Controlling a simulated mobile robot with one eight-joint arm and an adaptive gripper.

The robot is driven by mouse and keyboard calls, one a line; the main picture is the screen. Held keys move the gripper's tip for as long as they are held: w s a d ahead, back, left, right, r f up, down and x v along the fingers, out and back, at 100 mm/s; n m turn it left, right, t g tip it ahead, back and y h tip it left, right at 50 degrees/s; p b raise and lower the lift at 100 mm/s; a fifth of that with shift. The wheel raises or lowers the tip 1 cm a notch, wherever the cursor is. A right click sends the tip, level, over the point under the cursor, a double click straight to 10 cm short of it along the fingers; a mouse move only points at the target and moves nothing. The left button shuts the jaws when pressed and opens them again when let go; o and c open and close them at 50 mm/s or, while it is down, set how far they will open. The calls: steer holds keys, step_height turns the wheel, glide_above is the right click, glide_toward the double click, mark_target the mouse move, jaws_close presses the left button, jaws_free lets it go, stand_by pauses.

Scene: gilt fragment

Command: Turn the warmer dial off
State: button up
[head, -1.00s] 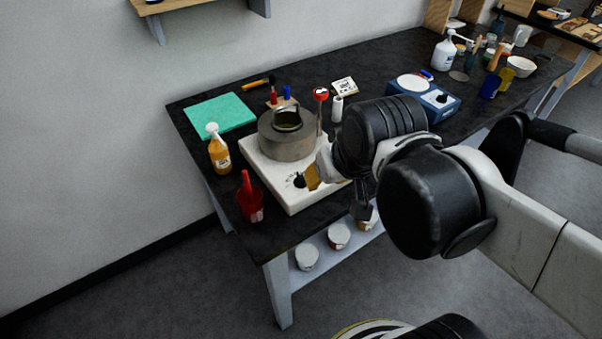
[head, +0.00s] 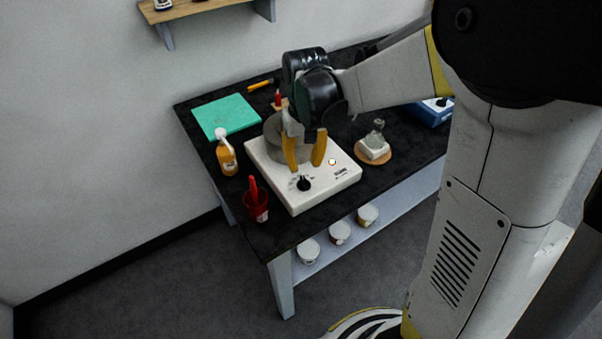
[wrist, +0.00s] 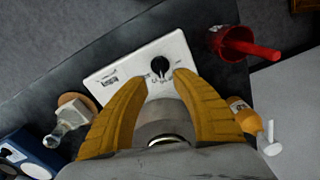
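The warmer (head: 275,184) is a white flat box on the black table, with a round grey metal pot (head: 274,131) on its rear part. Its black dial (head: 304,184) is on the front part, with printed marks around it; it also shows in the wrist view (wrist: 160,65). A small lit spot (head: 332,162) glows on the warmer's right side. My gripper (head: 304,167) is open and empty, its two yellow fingers pointing down.
A red cup with a red handle (head: 256,204) and an orange bottle (head: 226,155) stand left of the warmer. A teal mat (head: 226,116) and a blue device (head: 433,112) lie further off.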

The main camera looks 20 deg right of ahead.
mark_target(304, 180)
step_height(304, 180, down, 7)
steer(key=shift+f+b, duration=0.15)
steer(key=shift+b, duration=0.95)
jaws_close()
